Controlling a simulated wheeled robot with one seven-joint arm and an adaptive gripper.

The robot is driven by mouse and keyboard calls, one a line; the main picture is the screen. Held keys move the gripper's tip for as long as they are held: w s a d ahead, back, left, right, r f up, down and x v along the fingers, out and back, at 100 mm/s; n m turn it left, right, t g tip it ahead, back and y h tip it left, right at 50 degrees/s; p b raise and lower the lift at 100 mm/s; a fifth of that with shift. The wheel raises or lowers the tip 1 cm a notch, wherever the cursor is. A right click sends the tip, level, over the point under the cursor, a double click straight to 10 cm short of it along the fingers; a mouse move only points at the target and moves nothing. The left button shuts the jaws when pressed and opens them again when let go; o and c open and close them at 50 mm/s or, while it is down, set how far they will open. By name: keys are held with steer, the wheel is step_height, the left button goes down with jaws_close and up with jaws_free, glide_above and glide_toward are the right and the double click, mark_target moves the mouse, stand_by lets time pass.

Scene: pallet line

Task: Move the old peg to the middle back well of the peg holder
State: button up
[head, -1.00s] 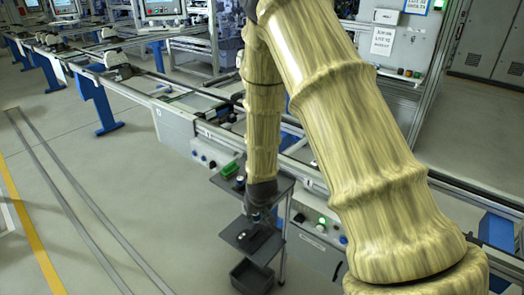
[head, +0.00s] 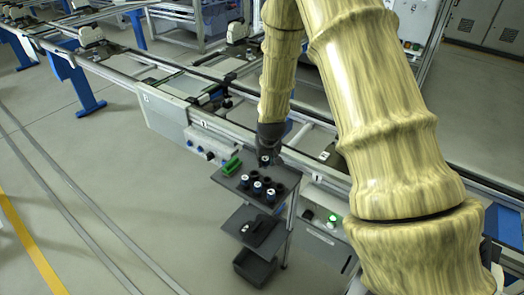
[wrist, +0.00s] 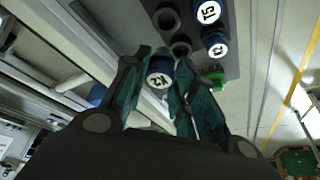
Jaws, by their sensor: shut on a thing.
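My gripper (head: 265,162) is shut on the old peg, a blue peg with a white numbered top (wrist: 160,79), seen between the two fingers in the wrist view. It is held above the back edge of the peg holder, apart from it as far as I can see. The dark peg holder (head: 264,185) sits on the cart's top shelf.
A green object (head: 231,166) lies on the top shelf, left of the holder. A lower shelf (head: 240,221) carries a dark item, and a dark bin (head: 254,268) stands beneath. The conveyor rail (head: 225,125) runs close behind the cart.

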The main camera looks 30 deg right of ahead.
steer(key=shift+a, duration=0.1)
steer(key=shift+s, duration=0.15)
steer(key=shift+s+d+f+b, duration=0.2)
steer(key=shift+s+b, duration=0.25)
steer(key=shift+s, duration=0.2)
steer(key=b+x, duration=0.1)
steer(key=x, duration=0.2)
steer(key=shift+a, duration=0.15)
steer(key=shift+s+f+b, duration=0.3)
steer(key=shift+f+b, duration=0.2)
steer(key=shift+b, duration=0.15)
steer(key=shift+w+f, duration=0.25)
steer(key=shift+f, duration=0.2)
steer(key=shift+s+r, duration=0.15)
